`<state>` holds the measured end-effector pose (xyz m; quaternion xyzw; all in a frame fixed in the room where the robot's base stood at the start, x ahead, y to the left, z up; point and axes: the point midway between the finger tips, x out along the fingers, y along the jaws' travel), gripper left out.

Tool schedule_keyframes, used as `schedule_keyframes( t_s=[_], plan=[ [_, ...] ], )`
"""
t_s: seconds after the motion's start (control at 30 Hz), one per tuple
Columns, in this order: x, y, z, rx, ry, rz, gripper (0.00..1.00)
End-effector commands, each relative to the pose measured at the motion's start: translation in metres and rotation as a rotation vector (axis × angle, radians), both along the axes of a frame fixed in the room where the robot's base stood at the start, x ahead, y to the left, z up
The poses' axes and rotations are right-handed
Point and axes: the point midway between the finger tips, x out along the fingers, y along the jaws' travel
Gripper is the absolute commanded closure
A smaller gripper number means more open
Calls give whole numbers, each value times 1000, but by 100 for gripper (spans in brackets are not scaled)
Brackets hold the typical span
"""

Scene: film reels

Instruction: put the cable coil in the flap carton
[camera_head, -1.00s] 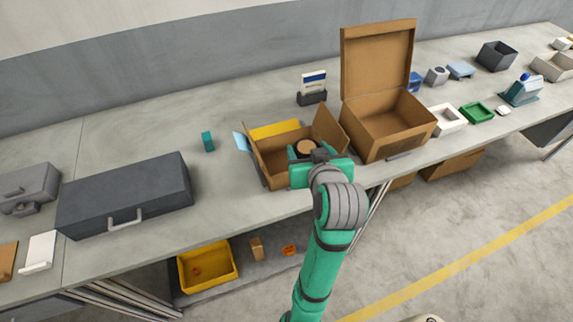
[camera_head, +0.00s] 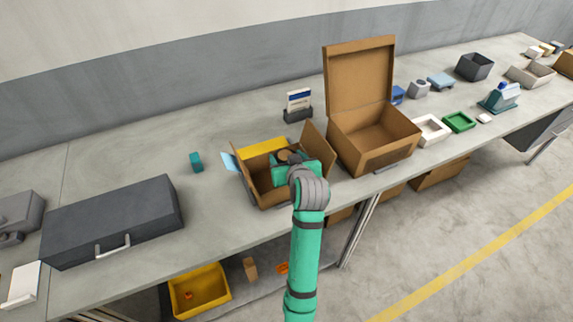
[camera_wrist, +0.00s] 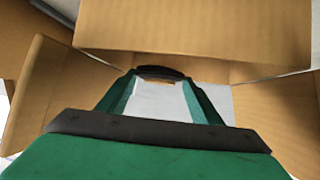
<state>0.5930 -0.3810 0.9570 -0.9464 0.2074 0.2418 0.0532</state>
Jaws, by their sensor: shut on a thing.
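The flap carton (camera_head: 268,192) stands open on the bench in the head view, with its flaps spread outward. My gripper (camera_head: 286,160) is over the carton's opening, inside the ring of flaps. It is shut on the cable coil (camera_head: 289,155), seen as a small brown round patch with a dark edge, mostly hidden by the gripper. In the wrist view, cardboard panels of the carton (camera_wrist: 200,30) surround my gripper (camera_wrist: 157,84). A dark band with a little orange-brown shows at the fingertips there. I cannot tell whether the coil touches the carton floor.
A taller lidded brown box (camera_head: 374,135) stands close to the carton's right. A dark case (camera_head: 112,222) lies at left, a teal block (camera_head: 196,162) nearer the carton. A card holder (camera_head: 298,107) stands behind. Clear bench lies between the case and the carton.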

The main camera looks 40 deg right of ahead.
Motion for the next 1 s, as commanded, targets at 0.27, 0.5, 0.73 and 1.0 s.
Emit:
schedule_keyframes(
  t_s=[0.27, 0.5, 0.73, 1.0],
  plan=[
    [7, -5, -19, 1, 3, 0, 65],
    [7, -5, -41, 0, 0, 0, 65],
    [7, -5, -41, 0, -1, 0, 65],
    [7, -5, -48, 0, -1, 0, 65]
  ],
)
